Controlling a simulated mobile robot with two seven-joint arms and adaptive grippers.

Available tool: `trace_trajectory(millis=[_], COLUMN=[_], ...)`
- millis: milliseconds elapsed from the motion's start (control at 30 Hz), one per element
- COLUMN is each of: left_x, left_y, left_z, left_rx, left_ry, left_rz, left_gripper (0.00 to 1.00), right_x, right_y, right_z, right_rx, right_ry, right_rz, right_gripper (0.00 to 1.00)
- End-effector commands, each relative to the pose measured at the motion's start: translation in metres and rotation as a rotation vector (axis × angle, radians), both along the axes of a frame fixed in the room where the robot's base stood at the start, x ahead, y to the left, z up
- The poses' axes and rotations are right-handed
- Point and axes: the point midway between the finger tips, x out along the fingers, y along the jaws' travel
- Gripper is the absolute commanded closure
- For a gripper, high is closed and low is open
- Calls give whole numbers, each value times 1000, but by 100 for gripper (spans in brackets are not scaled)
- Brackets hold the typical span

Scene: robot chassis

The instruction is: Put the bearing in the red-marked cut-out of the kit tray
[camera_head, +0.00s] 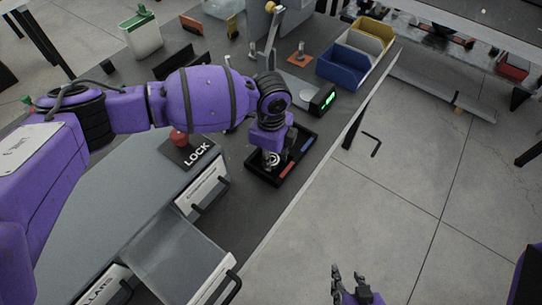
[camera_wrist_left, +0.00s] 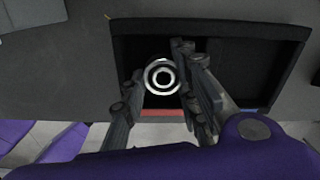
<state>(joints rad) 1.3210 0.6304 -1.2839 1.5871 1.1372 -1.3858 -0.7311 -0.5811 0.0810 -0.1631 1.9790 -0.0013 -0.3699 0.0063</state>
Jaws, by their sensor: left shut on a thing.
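The kit tray (camera_head: 262,178) is black with two cut-outs, one marked red and one marked blue along the edge. The bearing (camera_wrist_left: 162,76) is a silver ring with a dark centre; it also shows in the head view (camera_head: 272,158). My left gripper (camera_wrist_left: 160,78) is shut on the bearing, over the red-marked cut-out (camera_wrist_left: 128,52). I cannot tell whether the bearing touches the cut-out floor. The blue-marked cut-out (camera_wrist_left: 262,65) looks empty. My right gripper (camera_head: 352,284) is apart from the table, over the floor, with its fingers spread and empty.
A LOCK plate with a red knob (camera_head: 179,138) and an open drawer (camera_head: 180,255) lie left of the tray. A device with a green display (camera_head: 324,99) stands behind it, with blue (camera_head: 343,67) and yellow bins further back. The table edge runs close on the right.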

Motion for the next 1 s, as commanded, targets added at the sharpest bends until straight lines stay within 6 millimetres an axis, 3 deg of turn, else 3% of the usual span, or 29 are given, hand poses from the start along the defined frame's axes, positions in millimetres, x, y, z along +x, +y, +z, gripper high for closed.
trace_trajectory(millis=[200,233,300,667,767,1000], left_x=[0,0,0,0,1,1], left_y=[0,0,0,0,-1,0], left_z=[-4,-4,-3,3,16,69], left_rx=[0,0,0,-1,-2,-1], left_ry=[1,1,1,-2,-2,-5], left_rz=[1,1,1,0,0,0], left_gripper=[99,69,64,64,64,64], right_x=[-1,-1,-1,0,1,4], right_y=[-1,-1,-1,0,0,2], right_z=[-1,-1,-1,1,2,6], right_rx=[-2,-3,-3,-1,-1,4], right_ry=[2,2,2,0,-2,-7], right_rz=[2,3,3,3,2,1], right_gripper=[60,60,60,60,60,60])
